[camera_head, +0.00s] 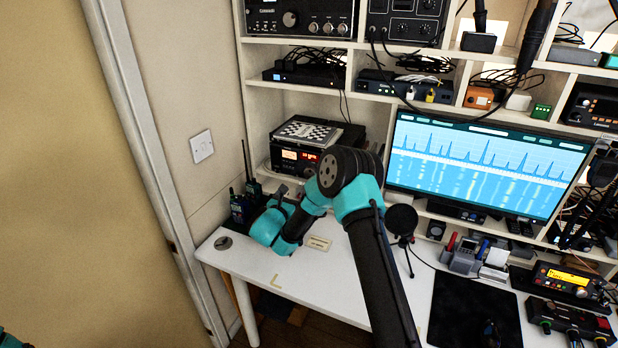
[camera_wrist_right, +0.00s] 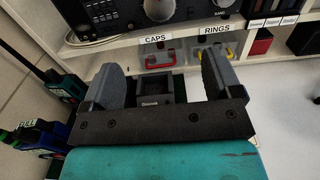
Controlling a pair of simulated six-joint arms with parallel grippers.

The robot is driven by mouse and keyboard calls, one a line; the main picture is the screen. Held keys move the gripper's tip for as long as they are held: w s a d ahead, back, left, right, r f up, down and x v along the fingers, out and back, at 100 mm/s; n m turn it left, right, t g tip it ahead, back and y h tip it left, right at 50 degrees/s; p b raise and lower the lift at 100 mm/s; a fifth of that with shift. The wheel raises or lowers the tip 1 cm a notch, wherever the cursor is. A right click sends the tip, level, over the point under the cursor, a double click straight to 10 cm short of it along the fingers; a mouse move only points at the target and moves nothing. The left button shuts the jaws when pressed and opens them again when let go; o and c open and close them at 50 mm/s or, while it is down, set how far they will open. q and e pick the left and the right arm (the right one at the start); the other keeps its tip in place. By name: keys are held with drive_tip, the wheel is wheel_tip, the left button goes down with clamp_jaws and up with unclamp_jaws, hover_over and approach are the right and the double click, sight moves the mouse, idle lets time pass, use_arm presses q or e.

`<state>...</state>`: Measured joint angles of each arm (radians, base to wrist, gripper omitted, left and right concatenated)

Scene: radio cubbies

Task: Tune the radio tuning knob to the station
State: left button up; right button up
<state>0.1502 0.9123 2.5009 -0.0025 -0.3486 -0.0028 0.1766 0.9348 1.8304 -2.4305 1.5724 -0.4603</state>
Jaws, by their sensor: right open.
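In the right wrist view, the radio (camera_wrist_right: 110,18) is at the top, with a large silver knob (camera_wrist_right: 158,8) cut by the upper edge. My right gripper (camera_wrist_right: 162,75) is open, its two fingers apart below the knob and not touching it. In the head view, the right gripper (camera_head: 284,192) is small and partly hidden by my wrist, in front of the cubby.
Handheld radios (camera_head: 240,207) stand left of my wrist. Labelled slots under the radio hold a red item (camera_wrist_right: 160,59) and a yellow item (camera_wrist_right: 212,53). A small black box (camera_wrist_right: 153,88) shows between the fingers. A monitor (camera_head: 480,165) and microphone (camera_head: 402,221) stand at right.

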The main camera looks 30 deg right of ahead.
sight(310, 175)
drive_tip(key=x, duration=1.5)
drive_tip(key=c, duration=0.9)
